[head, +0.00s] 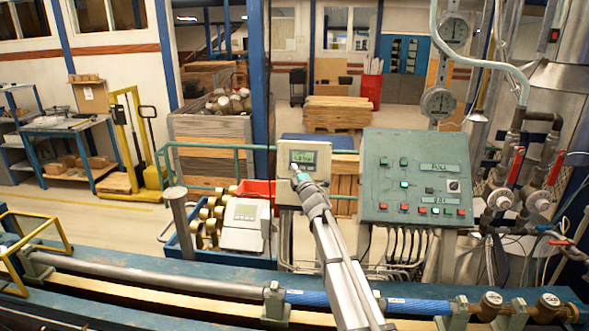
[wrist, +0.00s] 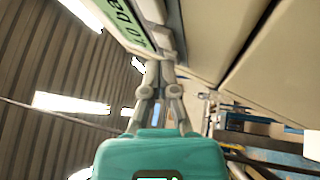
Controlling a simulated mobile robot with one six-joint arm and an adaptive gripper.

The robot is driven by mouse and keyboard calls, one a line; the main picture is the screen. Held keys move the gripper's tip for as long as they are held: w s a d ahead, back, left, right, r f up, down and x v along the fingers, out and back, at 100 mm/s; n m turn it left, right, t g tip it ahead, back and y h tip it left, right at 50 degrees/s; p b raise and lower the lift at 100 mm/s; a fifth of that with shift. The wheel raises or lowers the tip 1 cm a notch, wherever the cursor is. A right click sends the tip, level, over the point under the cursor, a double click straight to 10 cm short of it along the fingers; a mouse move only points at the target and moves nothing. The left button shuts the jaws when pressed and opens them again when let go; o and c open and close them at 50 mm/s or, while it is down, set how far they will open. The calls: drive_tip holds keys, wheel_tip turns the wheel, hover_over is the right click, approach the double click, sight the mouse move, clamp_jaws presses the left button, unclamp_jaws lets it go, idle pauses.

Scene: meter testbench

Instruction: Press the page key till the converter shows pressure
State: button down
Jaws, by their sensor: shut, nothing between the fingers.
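The converter (head: 285,190) is a cream box with a small green display (head: 303,156), left of the green control panel. The display text is too small to read in the head view. In the wrist view the display (wrist: 122,20) is cut off and tilted; its characters look like "1.0 ba". My gripper (head: 297,172) is shut and empty, its tips at the converter's front just below the display. It also shows in the wrist view (wrist: 152,12), with the fingers together along the converter's face. The page key is hidden; I cannot tell whether the tips touch it.
The green control panel (head: 385,180) with lit buttons stands close on the right. Pipes with red-handled valves (head: 515,167) are at the far right. A horizontal pipe run (head: 160,277) crosses the front bench. A white device (head: 243,225) lies in a blue crate on the left.

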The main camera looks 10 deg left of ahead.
drive_tip(key=shift+s+r, duration=0.2)
drive_tip(key=shift+s, duration=0.4)
drive_tip(key=shift+s, duration=0.15)
drive_tip(key=shift+s+a+r+p, duration=0.1)
drive_tip(key=shift+s+r+p, duration=0.25)
drive_tip(key=shift+s, duration=0.4)
drive_tip(key=shift+s+d+r+p, duration=0.1)
drive_tip(key=shift+s+r+p, duration=0.15)
drive_tip(key=shift+s, duration=0.5)
drive_tip(key=shift+s+a+r+p, duration=0.1)
drive_tip(key=shift+s+r+p, duration=0.25)
drive_tip(key=shift+s, duration=0.4)
drive_tip(key=shift+f, duration=0.1)
drive_tip(key=shift+s+r+p, duration=0.2)
drive_tip(key=shift+s, duration=0.35)
drive_tip(key=shift+s+r+p, duration=0.15)
drive_tip(key=shift+s+p, duration=0.05)
drive_tip(key=shift+s, duration=0.3)
